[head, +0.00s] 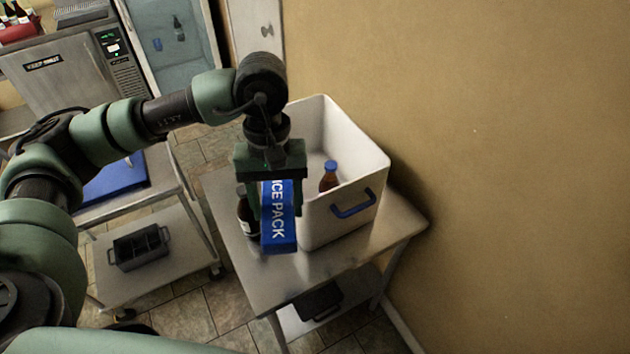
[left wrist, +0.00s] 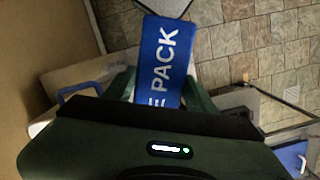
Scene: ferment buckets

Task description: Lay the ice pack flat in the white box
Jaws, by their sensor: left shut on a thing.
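The blue ice pack (head: 278,222) has white lettering and hangs upright on its narrow end in my left gripper (head: 273,205). It also shows in the left wrist view (left wrist: 162,62) between the fingers. My left gripper is shut on it, in front of the left side of the white box (head: 340,215) in the head view. The white box is open at the top, with a blue handle (head: 353,204), and stands on a metal table. A bottle with a blue cap (head: 329,177) stands inside it. The box floor is mostly hidden. My right gripper is not in view.
A dark bottle (head: 246,216) stands on the metal table (head: 262,278) left of the box, partly behind the ice pack. A cart (head: 165,208) with a blue mat (head: 115,184) and a dark tray (head: 139,247) stands at left. A wall is close on the right.

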